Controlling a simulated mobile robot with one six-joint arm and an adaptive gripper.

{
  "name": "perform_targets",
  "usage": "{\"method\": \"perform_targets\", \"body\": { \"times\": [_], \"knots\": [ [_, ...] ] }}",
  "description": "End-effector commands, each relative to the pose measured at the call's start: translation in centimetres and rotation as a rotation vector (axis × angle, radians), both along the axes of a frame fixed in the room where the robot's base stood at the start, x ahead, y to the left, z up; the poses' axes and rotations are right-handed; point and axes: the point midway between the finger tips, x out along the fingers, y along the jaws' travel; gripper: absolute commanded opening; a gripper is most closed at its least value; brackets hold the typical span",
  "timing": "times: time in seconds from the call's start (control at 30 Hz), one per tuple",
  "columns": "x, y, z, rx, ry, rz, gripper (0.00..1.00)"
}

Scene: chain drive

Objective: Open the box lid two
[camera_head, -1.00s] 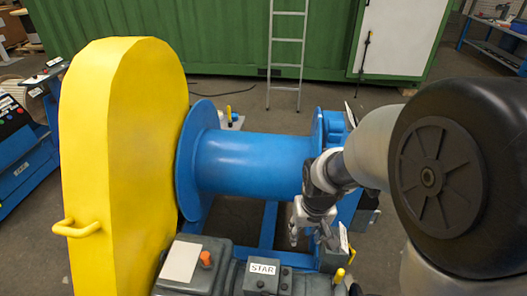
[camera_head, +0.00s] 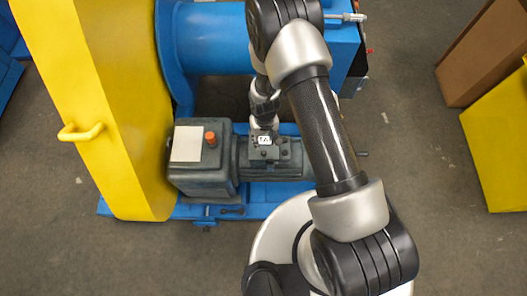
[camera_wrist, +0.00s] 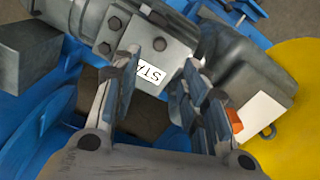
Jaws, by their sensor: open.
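The dark grey box lid (camera_head: 262,153) sits on top of the motor, with bolts at its corners and a white label. The label is partly covered in the body view. In the wrist view the lid (camera_wrist: 180,52) shows with the label reading "STA", the rest hidden by a finger. My gripper (camera_head: 263,123) is at the far edge of the box, close above it. In the wrist view my gripper (camera_wrist: 162,66) has its fingers spread apart with nothing between them but the view of the lid. I cannot tell whether a finger touches the box.
A grey gearbox (camera_head: 200,178) with an orange cap (camera_head: 210,138) stands left of the box. A tall yellow guard (camera_head: 95,85) with a handle is further left. The blue drum (camera_head: 210,40) lies behind. Yellow and brown boxes (camera_head: 498,145) stand at the right; floor between is clear.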

Motion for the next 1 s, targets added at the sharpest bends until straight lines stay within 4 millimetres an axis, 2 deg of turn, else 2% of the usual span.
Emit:
{"method": "perform_targets", "body": {
  "times": [0.03, 0.2, 0.5, 0.7, 1.0],
  "knots": [
    [-0.1, 0.0, -1.6, -0.001, 0.003, 0.000, 0.41],
    [-0.1, -0.1, -5.4, -0.001, 0.003, 0.000, 0.41],
    [0.0, 0.0, -10.9, 0.000, 0.001, -0.001, 0.41],
    [0.0, 0.0, -12.4, 0.000, 0.000, -0.001, 0.41],
    [0.0, 0.0, -12.5, 0.000, -0.001, 0.000, 0.41]
  ]
}}
